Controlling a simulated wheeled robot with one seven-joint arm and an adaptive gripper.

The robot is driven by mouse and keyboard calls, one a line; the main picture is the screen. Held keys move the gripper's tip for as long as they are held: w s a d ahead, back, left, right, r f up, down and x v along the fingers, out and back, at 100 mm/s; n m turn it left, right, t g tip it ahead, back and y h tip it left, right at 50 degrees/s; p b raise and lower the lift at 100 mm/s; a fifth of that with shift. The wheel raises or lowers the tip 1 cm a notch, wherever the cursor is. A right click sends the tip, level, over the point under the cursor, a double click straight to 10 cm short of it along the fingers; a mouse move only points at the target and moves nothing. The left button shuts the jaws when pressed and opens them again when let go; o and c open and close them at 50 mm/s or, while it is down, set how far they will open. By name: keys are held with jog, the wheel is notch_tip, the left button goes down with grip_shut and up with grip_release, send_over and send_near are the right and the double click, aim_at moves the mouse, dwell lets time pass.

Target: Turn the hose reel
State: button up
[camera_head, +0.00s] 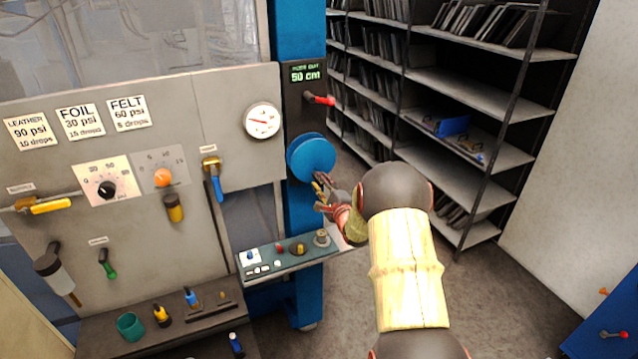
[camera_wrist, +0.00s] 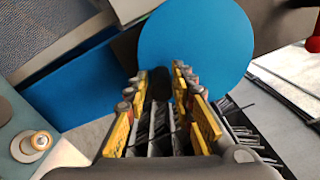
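The hose reel is a blue round disc (camera_head: 316,151) on the blue column, right of the grey panel. It fills the top of the wrist view (camera_wrist: 200,35). A dark knob (camera_wrist: 160,84) shows near the disc's lower left edge in the wrist view, between my fingertips. My gripper (camera_head: 319,193) is just below and right of the disc in the head view. Its fingers (camera_wrist: 160,75) stand apart and point at the disc. I cannot tell whether they touch the knob, which is hidden in the head view.
A red lever (camera_head: 319,99) and a display reading 50 cm (camera_head: 305,76) are above the reel. A control box (camera_head: 284,262) with knobs juts out below it. The grey panel (camera_head: 225,110) carries dials and valves. Shelves (camera_head: 465,95) stand behind right; the floor before them is clear.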

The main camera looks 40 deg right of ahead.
jog(key=shift+o, duration=1.1)
jog(key=v, duration=1.2)
